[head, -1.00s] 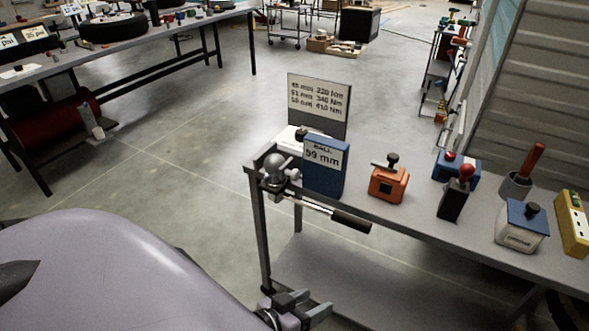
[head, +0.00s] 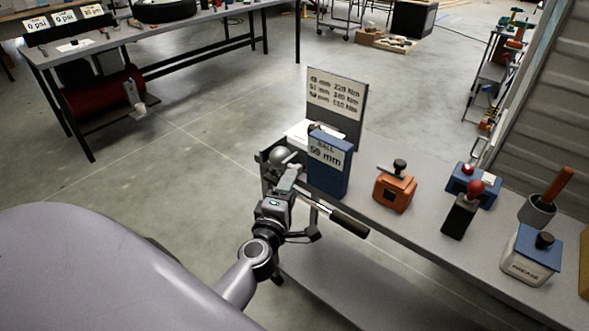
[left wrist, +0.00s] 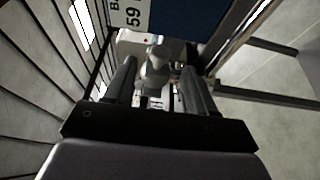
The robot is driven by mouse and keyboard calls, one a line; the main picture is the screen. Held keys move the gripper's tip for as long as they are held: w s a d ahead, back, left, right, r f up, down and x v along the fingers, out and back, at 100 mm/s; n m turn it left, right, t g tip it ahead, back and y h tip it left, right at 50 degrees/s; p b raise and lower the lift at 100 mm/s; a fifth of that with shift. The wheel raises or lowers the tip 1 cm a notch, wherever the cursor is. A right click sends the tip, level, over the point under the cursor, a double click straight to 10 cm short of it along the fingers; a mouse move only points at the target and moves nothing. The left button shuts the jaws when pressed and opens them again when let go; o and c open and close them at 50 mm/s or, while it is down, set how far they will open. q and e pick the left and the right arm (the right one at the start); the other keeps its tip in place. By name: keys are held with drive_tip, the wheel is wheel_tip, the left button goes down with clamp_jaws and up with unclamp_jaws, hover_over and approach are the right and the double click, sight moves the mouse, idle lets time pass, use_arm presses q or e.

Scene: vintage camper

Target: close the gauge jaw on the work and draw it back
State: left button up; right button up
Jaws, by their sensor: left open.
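A grey metal ball (head: 283,155) stands on a fitting at the left end of the workbench, beside a blue block (head: 328,172) labelled "BALL 59 mm". The gauge jaw cannot be told apart clearly from this grey fitting. My left gripper (head: 288,180) is open just in front of the ball and partly covers the fitting. In the left wrist view, a grey rounded metal part (left wrist: 157,66) shows between and beyond the two spread fingers (left wrist: 158,82); contact cannot be told. A bar with a black handle (head: 348,222) sticks out to the right. My right gripper is out of view.
A sign with mm and Nm values (head: 337,103) stands behind the blue block. An orange box (head: 395,190), a red-knobbed black block (head: 460,215) and a grease tub (head: 529,257) stand along the bench to the right. Open floor lies left of the bench.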

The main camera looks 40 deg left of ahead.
sight(296, 165)
use_arm(q)
drive_tip(key=shift+b+x, duration=0.35)
drive_tip(key=shift+x, duration=3.2)
drive_tip(key=shift+s, duration=0.1)
clamp_jaws()
drive_tip(key=shift+d+f, duration=0.15)
drive_tip(key=shift+d, duration=1.25)
